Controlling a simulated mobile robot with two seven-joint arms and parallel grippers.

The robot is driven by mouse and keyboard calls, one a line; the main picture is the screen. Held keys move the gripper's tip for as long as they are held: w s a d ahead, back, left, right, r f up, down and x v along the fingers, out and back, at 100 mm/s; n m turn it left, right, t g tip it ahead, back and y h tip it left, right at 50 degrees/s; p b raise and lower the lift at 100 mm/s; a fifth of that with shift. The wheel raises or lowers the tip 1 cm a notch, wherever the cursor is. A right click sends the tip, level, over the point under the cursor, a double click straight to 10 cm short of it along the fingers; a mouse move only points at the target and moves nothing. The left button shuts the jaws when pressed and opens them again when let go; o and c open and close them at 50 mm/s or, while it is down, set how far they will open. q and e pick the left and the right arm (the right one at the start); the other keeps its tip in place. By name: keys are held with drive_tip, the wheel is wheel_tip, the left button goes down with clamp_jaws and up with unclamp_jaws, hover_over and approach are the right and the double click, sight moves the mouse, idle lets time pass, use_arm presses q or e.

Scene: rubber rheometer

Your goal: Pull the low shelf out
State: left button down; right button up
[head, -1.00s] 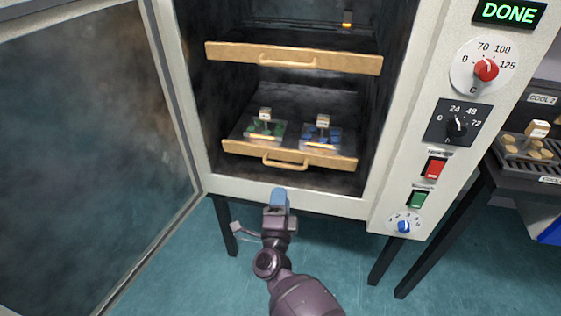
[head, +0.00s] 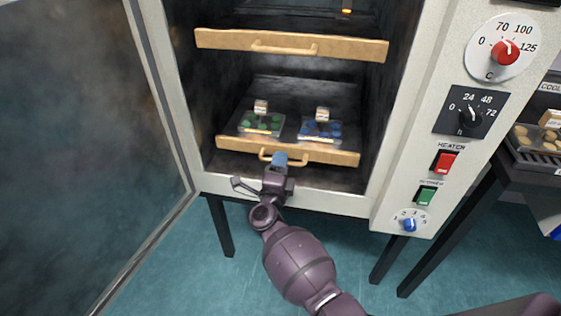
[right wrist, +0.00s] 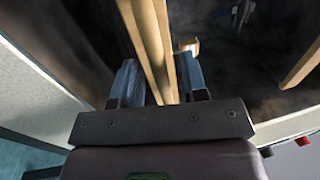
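The low shelf (head: 325,154) has a pale wooden front with a bar handle (head: 265,155) and sits inside the open oven. A gap shows beside the left finger; contact at the right finger is unclear. My left gripper is out of view.
Clear boxes with green pieces (head: 261,124) and blue pieces (head: 320,130) stand on the low shelf. The upper shelf (head: 350,48) is above. The open door (head: 80,150) is at left, the control panel (head: 455,150) at right. Floor shows below the oven.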

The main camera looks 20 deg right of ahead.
drive_tip(key=shift+w+d+r, duration=0.1)
drive_tip(key=shift+w+d, duration=0.25)
drive_tip(key=shift+w, duration=0.1)
clamp_jaws()
